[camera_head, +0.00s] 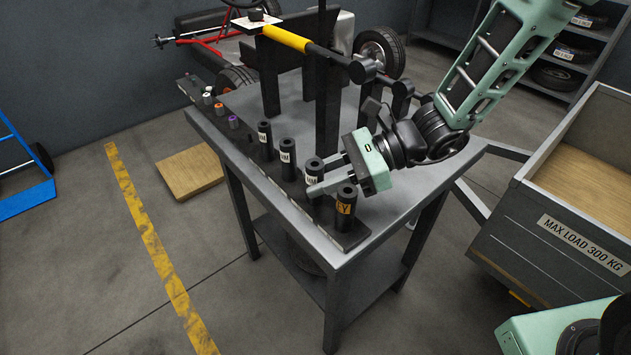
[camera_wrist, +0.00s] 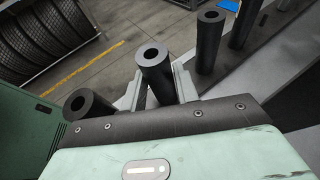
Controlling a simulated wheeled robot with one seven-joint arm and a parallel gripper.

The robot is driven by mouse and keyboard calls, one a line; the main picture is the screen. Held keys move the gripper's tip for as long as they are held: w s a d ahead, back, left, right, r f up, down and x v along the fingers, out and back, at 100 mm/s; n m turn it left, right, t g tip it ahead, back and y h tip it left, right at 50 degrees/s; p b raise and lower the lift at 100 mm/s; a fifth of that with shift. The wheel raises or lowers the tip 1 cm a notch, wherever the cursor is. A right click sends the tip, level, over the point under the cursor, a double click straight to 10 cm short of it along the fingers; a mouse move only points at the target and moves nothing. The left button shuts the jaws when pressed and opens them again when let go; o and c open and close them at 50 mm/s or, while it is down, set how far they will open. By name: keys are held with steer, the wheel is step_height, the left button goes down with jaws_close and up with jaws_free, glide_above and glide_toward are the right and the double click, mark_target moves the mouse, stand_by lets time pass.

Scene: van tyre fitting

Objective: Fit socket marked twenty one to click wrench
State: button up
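My gripper (camera_head: 318,176) is at the socket rail, its fingers on either side of a tall black socket with a white label (camera_head: 313,168). In the wrist view this socket (camera_wrist: 155,72) stands upright between the open fingers (camera_wrist: 160,92); I cannot tell whether they touch it. The nearest socket (camera_head: 346,206) has an orange label and stands just in front of the lower finger. Two more white-labelled sockets (camera_head: 288,158) (camera_head: 265,140) stand farther along. No size number is readable. The click wrench (camera_head: 287,38), with yellow grip and dark shaft, lies across black stands above the table.
Smaller sockets with coloured bands (camera_head: 233,122) fill the far end of the rail. The rail runs along the grey table's (camera_head: 395,205) left edge. A black upright (camera_head: 326,105) stands behind my gripper. A grey cart (camera_head: 560,245) is at right; the table's front right is clear.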

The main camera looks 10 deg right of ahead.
mark_target(322, 163)
steer(key=shift+r, duration=0.15)
steer(key=shift+r+p, duration=0.75)
steer(key=shift+p, duration=0.05)
steer(key=shift+r, duration=0.1)
jaws_close()
steer(key=shift+r+p, duration=0.25)
steer(key=shift+p, duration=0.05)
steer(key=shift+r, duration=0.1)
steer(key=shift+r+p, duration=1.45)
steer(key=shift+r, duration=0.05)
